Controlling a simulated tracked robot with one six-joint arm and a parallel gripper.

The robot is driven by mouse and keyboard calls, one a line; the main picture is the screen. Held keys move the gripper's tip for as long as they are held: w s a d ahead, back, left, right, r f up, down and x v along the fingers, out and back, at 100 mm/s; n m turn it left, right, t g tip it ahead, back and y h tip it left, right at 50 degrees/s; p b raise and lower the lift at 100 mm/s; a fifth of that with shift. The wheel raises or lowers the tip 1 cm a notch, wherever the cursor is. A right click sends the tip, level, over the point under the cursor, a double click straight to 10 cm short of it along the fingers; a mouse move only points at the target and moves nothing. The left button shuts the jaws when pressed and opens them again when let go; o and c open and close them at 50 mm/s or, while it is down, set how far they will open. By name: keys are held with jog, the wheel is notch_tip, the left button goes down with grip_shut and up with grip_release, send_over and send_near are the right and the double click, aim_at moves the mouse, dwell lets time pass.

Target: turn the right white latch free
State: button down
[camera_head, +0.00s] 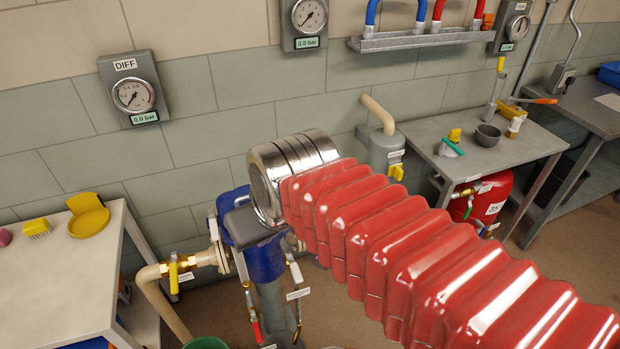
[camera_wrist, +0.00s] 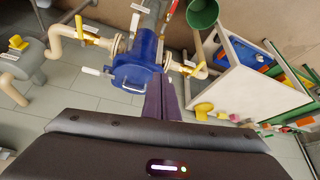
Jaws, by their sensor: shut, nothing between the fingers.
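The blue vessel (camera_head: 262,258) stands on a grey post, its top partly hidden behind my gripper. In the wrist view it (camera_wrist: 138,72) is in the middle, just beyond my fingertips. A white bar, apparently the right white latch (camera_head: 296,272), is at its right side. It seems to be the white bar left of the vessel in the wrist view (camera_wrist: 92,72), where the picture looks turned round. Another white piece (camera_head: 213,229) is at the vessel's left. My gripper (camera_wrist: 160,82) is shut and empty. In the head view it (camera_head: 250,222) hangs over the vessel; contact cannot be told.
A pipe with a yellow-handled valve (camera_head: 174,272) joins the vessel at left. A white table (camera_head: 60,270) stands further left. A grey tank (camera_head: 386,148) and a grey table (camera_head: 490,155) are at the back right. A green bucket (camera_head: 205,343) is below.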

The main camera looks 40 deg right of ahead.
jog(key=w+d+m, duration=0.2)
jog(key=w+d, duration=1)
jog(key=w, duration=0.4)
jog(key=w+d+f+g, duration=0.1)
jog(key=w+d+f, duration=0.3)
jog(key=d, duration=0.3)
jog(key=w+d+f+h, duration=0.1)
jog(key=w+d+f, duration=0.3)
jog(key=d, duration=0.4)
jog(key=shift+w+d+f+m+g, duration=0.25)
jog(key=shift+w+m+g, duration=0.15)
jog(key=shift+w, duration=0.2)
jog(key=a+x, duration=0.1)
jog(key=x, duration=0.9)
jog(key=shift+s+a, duration=0.1)
jog(key=shift+s, duration=1.8)
jog(key=shift+s, duration=0.1)
